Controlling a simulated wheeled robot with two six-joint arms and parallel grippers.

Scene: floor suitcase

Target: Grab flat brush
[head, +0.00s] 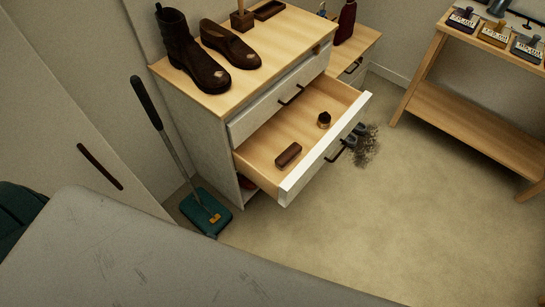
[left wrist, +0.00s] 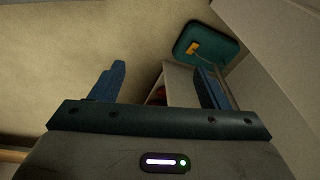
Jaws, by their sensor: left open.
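The flat brush appears to be the dark brown block (head: 288,154) lying in the open drawer (head: 262,145), near its front left part. A small round brush or jar (head: 324,120) stands in the same drawer, farther right. My left gripper (left wrist: 158,68) shows in the left wrist view, open, with nothing between its blue fingers. The flat brush is not seen in that view. Neither gripper can be made out in the head view.
A wooden table (head: 470,105) stands at right.

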